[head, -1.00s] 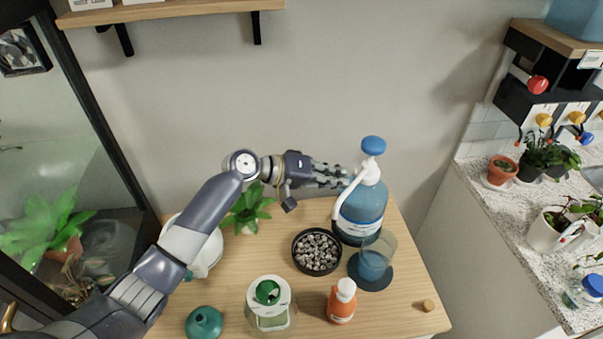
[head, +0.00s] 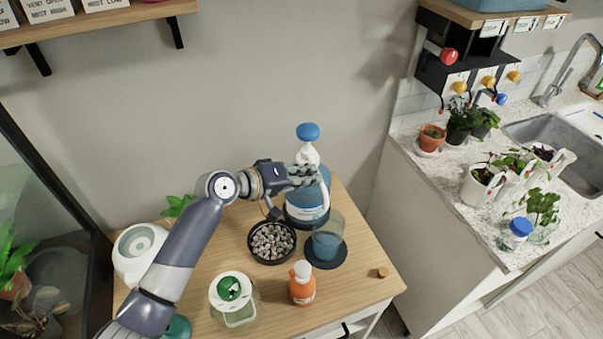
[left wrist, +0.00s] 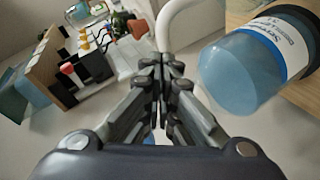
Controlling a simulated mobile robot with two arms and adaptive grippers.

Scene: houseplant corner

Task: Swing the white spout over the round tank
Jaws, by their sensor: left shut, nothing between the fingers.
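The blue bottle (head: 301,214) stands at the table's back right, with a blue pump knob (head: 308,131) on top. Its curved white spout (head: 326,193) comes down on the bottle's right front side, its end showing near the rim of the round clear tank (head: 327,246), which holds blue liquid. I cannot tell if the end is over the opening. My left gripper (head: 306,176) is shut and empty, beside the spout's upper part. In the left wrist view the shut fingertips (left wrist: 160,62) are close to the spout (left wrist: 176,22), and the bottle (left wrist: 238,75) is at right.
A black bowl of pebbles (head: 271,242), an orange bottle (head: 302,284) and a green-topped jar (head: 231,291) stand near the tank. A cork (head: 382,272) lies at the right. A counter with potted plants (head: 480,190) is further right.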

